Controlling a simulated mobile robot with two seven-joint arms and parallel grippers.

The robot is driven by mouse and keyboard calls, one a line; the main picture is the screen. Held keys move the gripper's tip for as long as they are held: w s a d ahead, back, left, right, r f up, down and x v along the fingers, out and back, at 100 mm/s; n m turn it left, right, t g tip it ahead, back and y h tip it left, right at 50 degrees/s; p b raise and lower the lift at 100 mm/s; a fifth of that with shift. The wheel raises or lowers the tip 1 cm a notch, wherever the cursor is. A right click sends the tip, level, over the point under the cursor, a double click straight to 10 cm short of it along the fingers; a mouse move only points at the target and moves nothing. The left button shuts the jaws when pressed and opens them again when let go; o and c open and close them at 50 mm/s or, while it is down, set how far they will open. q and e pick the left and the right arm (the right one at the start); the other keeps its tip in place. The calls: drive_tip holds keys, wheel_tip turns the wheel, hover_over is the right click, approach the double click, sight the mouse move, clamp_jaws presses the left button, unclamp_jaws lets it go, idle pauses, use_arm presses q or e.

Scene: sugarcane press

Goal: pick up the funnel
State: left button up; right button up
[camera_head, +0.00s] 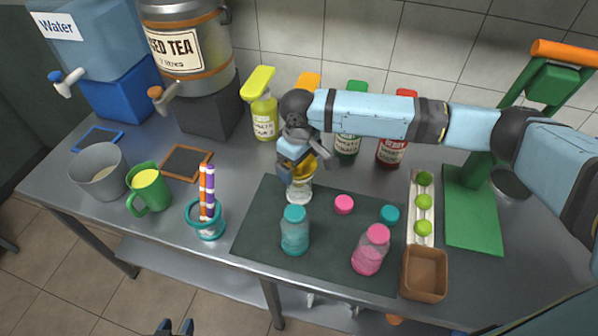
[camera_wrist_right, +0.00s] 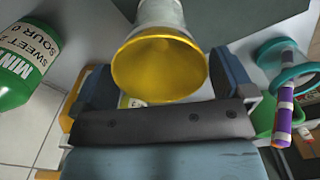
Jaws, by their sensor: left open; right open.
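The yellow funnel (camera_head: 305,168) sits at the mouth of a clear jar (camera_head: 299,191) at the back of the dark mat. My right gripper (camera_head: 303,162) is at the funnel from above and behind, partly hiding it. In the right wrist view the funnel's wide yellow mouth (camera_wrist_right: 158,66) lies between the two open blue fingers, with a small gap visible at the right finger. Contact at the left finger is unclear. My left gripper (camera_head: 175,328) shows only its fingertips at the bottom edge, open and empty, away from the funnel.
A teal jar (camera_head: 295,231) and a pink jar (camera_head: 371,250) stand on the dark mat (camera_head: 262,236). Syrup bottles (camera_head: 262,117) line the back. A teal holder (camera_head: 206,220) with striped straws stands left, limes (camera_head: 423,201) and a green press (camera_head: 476,205) right.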

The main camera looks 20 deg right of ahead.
wheel_tip(320, 180, down, 2)
drive_tip(key=shift+f, duration=0.2)
drive_tip(key=c, duration=0.7)
drive_tip(key=shift+c, duration=0.2)
drive_tip(key=shift+r, duration=0.1)
